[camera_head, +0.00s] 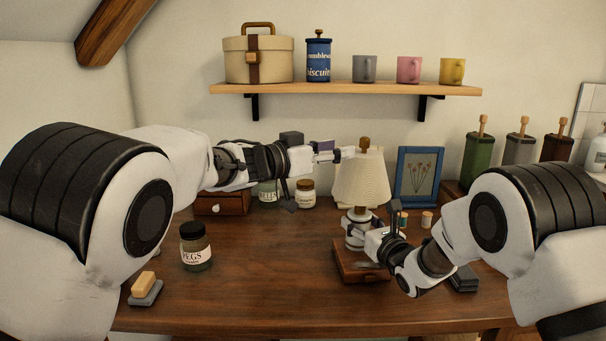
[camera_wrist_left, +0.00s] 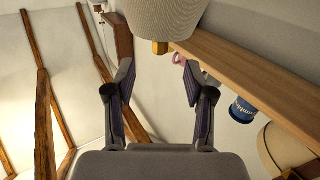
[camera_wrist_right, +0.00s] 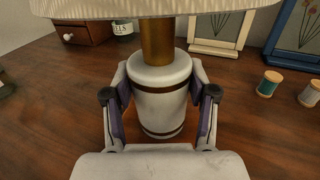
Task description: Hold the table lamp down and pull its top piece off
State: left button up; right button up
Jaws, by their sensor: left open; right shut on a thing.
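The table lamp has a cream ribbed shade (camera_head: 361,180), a white base (camera_wrist_right: 158,95) and a brown top piece (camera_head: 364,144). My right gripper (camera_wrist_right: 160,80) is shut on the white base, one finger on each side, below the shade. In the head view that grip (camera_head: 370,235) is partly hidden by my wrist. My left gripper (camera_head: 346,152) is open and empty, just left of the top piece and level with it. In the left wrist view the top piece (camera_wrist_left: 160,47) lies beyond and between the open fingertips (camera_wrist_left: 158,75).
A reddish wooden block or box (camera_head: 360,262) is at the lamp's foot. A blue picture frame (camera_head: 419,177) and thread spools (camera_head: 426,219) stand to the right. Jars stand behind my left arm, and a pegs jar (camera_head: 196,247) at left. A shelf (camera_head: 345,89) runs above.

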aim_at(361, 144)
pick_arm(q)
jog(key=x, duration=0.8)
jog(key=shift+w+d, duration=0.15)
grip_shut()
